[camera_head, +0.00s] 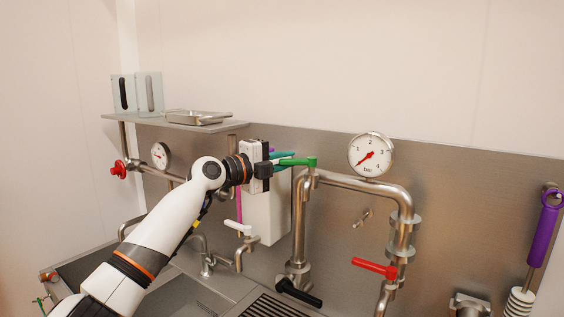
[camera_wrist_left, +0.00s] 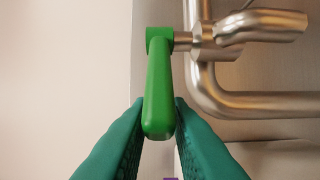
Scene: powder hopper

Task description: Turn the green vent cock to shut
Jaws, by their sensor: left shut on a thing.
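The green vent cock (camera_head: 311,162) sits at the top of the steel pipework, left of the large gauge. Its green lever points left, toward my gripper, in the head view. My left gripper (camera_head: 281,159) has its teal fingers at the lever's free end. In the left wrist view the green lever (camera_wrist_left: 159,90) runs from its square hub down to its rounded tip. The teal fingers of my left gripper (camera_wrist_left: 158,118) are shut on that tip, one on each side. My right gripper is in neither view.
A dial gauge (camera_head: 370,155) stands right of the cock. Steel pipe (camera_head: 358,184) bends down past a red handle (camera_head: 375,268). A black handle (camera_head: 298,292) sits low at the pipe's foot. A white box (camera_head: 266,217) is behind the gripper. A shelf (camera_head: 176,122) holds a tray.

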